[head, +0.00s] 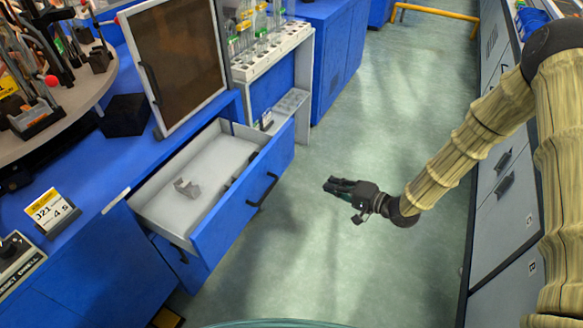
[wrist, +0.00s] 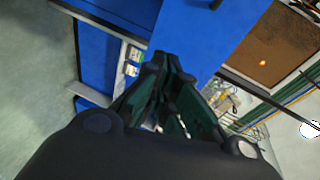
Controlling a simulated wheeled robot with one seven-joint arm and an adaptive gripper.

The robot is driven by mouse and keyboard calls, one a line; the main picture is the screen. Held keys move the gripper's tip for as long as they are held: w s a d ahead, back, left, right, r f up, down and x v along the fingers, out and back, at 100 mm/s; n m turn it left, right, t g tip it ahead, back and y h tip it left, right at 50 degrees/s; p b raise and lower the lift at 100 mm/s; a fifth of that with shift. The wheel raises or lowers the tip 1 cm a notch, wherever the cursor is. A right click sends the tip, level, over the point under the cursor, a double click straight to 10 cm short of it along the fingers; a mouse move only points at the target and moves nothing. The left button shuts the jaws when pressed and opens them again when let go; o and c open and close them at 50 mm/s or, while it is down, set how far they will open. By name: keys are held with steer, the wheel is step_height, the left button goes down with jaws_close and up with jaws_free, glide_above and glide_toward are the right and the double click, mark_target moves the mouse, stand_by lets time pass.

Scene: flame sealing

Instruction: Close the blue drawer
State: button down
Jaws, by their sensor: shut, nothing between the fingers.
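The blue drawer (head: 237,205) is pulled out from the blue cabinet (head: 90,265) on the left in the head view. Its inside is light grey and holds a small grey metal piece and dark items near the front. A dark handle (head: 263,191) is on its blue front. My gripper (head: 328,184) is shut and empty, to the right of the drawer front and apart from it, above the floor. In the wrist view, my gripper's fingers (wrist: 160,62) point toward blue furniture; which part of it they face is hard to tell.
A framed dark panel (head: 177,60) stands on the blue counter behind the drawer. A rack of glassware (head: 265,50) is beyond it. Grey drawer cabinets (head: 505,190) line the right side. The green floor (head: 345,120) between is clear.

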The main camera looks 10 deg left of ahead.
steer(key=w+r+g+y+b, duration=0.2)
steer(key=w+r+y+b, duration=0.1)
steer(key=w+b, duration=0.1)
glide_toward(284, 151)
steer(key=shift+n+y, duration=0.3)
steer(key=shift+n, duration=0.1)
steer(key=x, duration=0.6)
steer(key=shift+a+f, duration=0.2)
steer(key=shift+w+a, duration=0.15)
steer(key=shift+a, duration=0.15)
